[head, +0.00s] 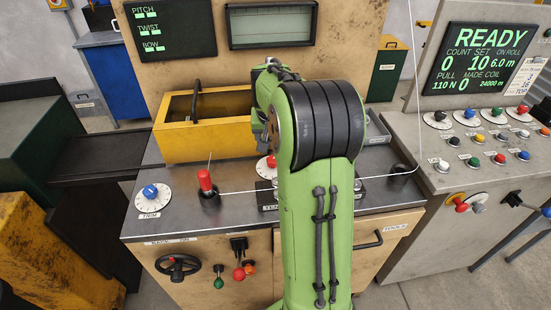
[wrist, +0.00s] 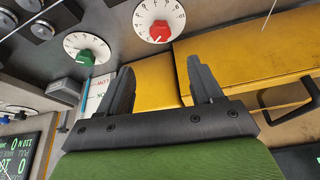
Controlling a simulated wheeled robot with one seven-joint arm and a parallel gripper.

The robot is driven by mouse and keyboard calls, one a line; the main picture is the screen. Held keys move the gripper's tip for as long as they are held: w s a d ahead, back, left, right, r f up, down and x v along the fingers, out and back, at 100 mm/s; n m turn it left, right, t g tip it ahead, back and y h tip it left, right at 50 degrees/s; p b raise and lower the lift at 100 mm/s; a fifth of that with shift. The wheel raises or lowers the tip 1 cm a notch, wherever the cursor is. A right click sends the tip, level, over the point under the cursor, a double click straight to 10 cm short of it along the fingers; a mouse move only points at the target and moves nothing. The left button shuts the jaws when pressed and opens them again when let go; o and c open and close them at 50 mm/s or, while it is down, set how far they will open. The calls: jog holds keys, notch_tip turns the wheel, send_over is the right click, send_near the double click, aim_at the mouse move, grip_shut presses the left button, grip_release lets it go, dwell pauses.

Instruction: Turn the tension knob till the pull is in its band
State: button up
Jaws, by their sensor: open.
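The READY screen (head: 482,58) at the right reads PULL 110 N. In the head view a red knob on a white dial (head: 262,168) is partly hidden by my arm. In the wrist view a red knob (wrist: 159,31) and a green knob (wrist: 85,57) sit on white dials. My gripper (wrist: 160,65) is open and empty, its fingers apart, and both dials show beyond it.
A thin wire (head: 240,191) crosses the bench near a red-topped lever (head: 205,182). A blue TRIM knob (head: 150,191) is at the left. The right console (head: 480,182) carries several small knobs.

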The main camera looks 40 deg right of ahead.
jog(key=b+x, duration=0.2)
jog(key=x, duration=1.2)
jog(key=shift+w+f, duration=0.1)
jog(key=shift+f, duration=0.2)
jog(key=c, duration=1)
jog(key=m, duration=0.2)
jog(key=shift+w+a+m+g+h, duration=0.1)
jog(key=shift+a+m+g+h, duration=0.05)
jog(key=shift+m+g+h, duration=0.2)
jog(key=m+g, duration=0.1)
jog(key=m, duration=0.1)
jog(key=shift+m, duration=0.35)
jog(key=o, duration=1)
jog(key=shift+h, duration=0.25)
